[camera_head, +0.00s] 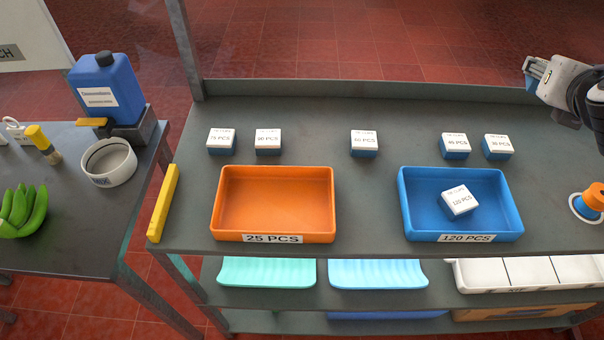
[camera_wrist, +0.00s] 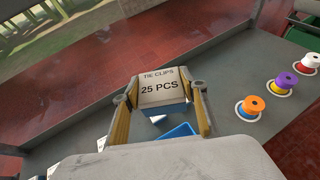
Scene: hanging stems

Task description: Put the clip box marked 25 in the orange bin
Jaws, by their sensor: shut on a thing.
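The clip box marked 25 PCS (camera_wrist: 163,88) has a white top and blue lower part. In the wrist view it sits between the two fingers of my gripper (camera_wrist: 163,100), which is shut on it. In the head view my gripper (camera_head: 537,75) is at the upper right, raised at the right end of the table's back; the box there is hard to make out. The orange bin (camera_head: 273,239) is at the left front of the table, labelled 25 PCS, and is empty. It is well to the left of my gripper.
A blue bin (camera_head: 410,215) labelled 120 PCS holds a box marked 120 PCS (camera_head: 459,202). Several other clip boxes stand in a row behind the bins, including a 60 PCS box (camera_head: 364,142). An orange spool (camera_head: 593,197) stands at the right. A yellow bar (camera_head: 163,203) lies at the left edge.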

